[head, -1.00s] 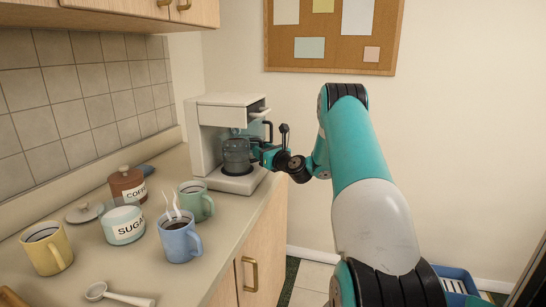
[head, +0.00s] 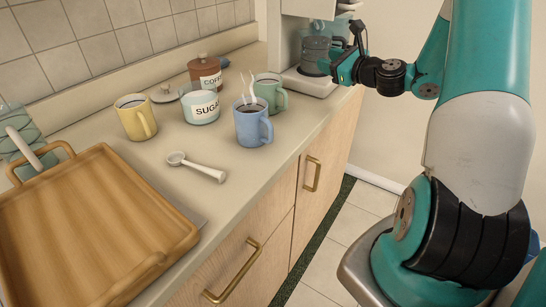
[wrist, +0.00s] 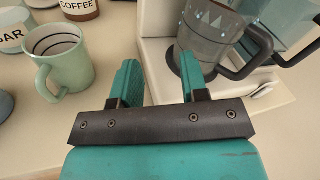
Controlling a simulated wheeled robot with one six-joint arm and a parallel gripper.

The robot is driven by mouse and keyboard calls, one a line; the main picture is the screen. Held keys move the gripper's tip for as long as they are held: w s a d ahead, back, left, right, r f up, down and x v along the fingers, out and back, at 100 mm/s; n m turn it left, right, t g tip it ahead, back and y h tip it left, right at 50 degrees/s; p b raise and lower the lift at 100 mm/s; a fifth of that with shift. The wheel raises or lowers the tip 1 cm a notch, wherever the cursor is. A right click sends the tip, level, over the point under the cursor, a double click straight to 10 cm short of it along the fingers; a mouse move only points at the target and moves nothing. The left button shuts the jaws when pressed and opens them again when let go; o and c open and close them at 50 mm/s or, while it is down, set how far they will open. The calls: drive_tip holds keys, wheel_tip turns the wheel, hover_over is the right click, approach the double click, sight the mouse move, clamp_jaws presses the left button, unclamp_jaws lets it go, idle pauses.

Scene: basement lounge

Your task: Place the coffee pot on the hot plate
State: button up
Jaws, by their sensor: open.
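The coffee pot (head: 315,52) is clear glass with a dark handle. It stands in the white coffee maker (head: 290,47), over the dark round hot plate (head: 312,72), and looks upright. In the wrist view the pot (wrist: 208,32) is at the top right, with its handle (wrist: 252,52) to the right. My gripper (head: 338,68) is beside the pot at the front of the machine. In the wrist view my gripper (wrist: 160,70) has its fingers apart with nothing between them. The right finger overlaps the pot; I cannot tell whether it touches.
A green mug (head: 268,92), steaming blue mug (head: 250,127), sugar bowl (head: 201,113), coffee canister (head: 205,75) and yellow mug (head: 131,122) stand on the counter. A scoop (head: 198,168) and wooden tray (head: 85,225) are nearer. Cabinet fronts drop to clear floor (head: 330,235).

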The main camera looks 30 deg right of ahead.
drive_tip(key=s+a+r+n+g+y, duration=0.15)
drive_tip(key=a+n+g+y, duration=0.25)
drive_tip(key=a+n, duration=0.75)
drive_tip(key=s+a+r+n+g+y, duration=0.1)
drive_tip(key=s+a+n+g+y, duration=0.35)
drive_tip(key=a, duration=1.25)
drive_tip(key=s+a+n+g+h, duration=0.3)
drive_tip(key=s+a+n+g, duration=0.1)
drive_tip(key=s+n, duration=0.7)
drive_tip(key=s+a+n+g+h, duration=0.3)
drive_tip(key=s+a+n, duration=0.3)
drive_tip(key=s+n, duration=0.5)
drive_tip(key=shift+s+a+f+g, duration=0.15)
drive_tip(key=shift+a+f+g, duration=0.15)
drive_tip(key=shift+g, duration=0.55)
drive_tip(key=shift+r, duration=0.15)
